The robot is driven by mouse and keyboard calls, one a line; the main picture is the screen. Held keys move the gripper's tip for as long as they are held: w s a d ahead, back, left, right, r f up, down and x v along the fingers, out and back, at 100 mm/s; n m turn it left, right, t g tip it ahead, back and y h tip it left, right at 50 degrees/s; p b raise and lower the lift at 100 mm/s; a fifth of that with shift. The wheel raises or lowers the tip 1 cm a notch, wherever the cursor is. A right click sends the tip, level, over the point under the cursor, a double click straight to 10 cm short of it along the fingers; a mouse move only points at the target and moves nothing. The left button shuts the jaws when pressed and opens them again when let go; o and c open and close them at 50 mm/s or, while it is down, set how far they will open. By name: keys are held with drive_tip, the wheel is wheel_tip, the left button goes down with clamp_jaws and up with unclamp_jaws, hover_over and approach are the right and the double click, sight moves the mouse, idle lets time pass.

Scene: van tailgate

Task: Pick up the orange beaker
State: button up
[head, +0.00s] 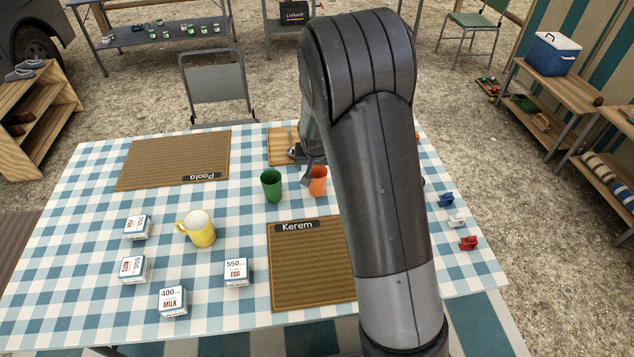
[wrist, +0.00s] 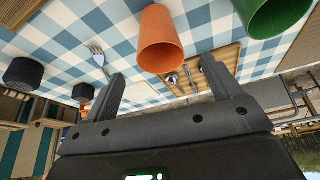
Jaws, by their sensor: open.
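The orange beaker (head: 318,183) stands on the checked tablecloth near the middle of the table, partly behind my arm in the head view. It also shows large in the wrist view (wrist: 160,42), just beyond the fingertips. My gripper (head: 308,178) is close beside it, mostly hidden by my arm in the head view. In the wrist view my gripper (wrist: 113,88) has its two fingers apart with nothing between them. A green beaker (head: 271,185) stands just left of the orange one; it also shows in the wrist view (wrist: 272,14).
A wooden board (head: 281,146) with cutlery lies behind the beakers. Woven mats (head: 175,160) (head: 308,285) lie at the back left and front. A yellow jug (head: 200,232) and several labelled boxes (head: 172,302) stand at the left. Small blue, white and red items (head: 467,243) lie at the right.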

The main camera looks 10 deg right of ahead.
sight(317, 173)
drive_tip(key=shift+x, duration=3.8)
drive_tip(key=shift+w, duration=0.2)
drive_tip(key=shift+c, duration=0.5)
drive_tip(key=c, duration=0.9)
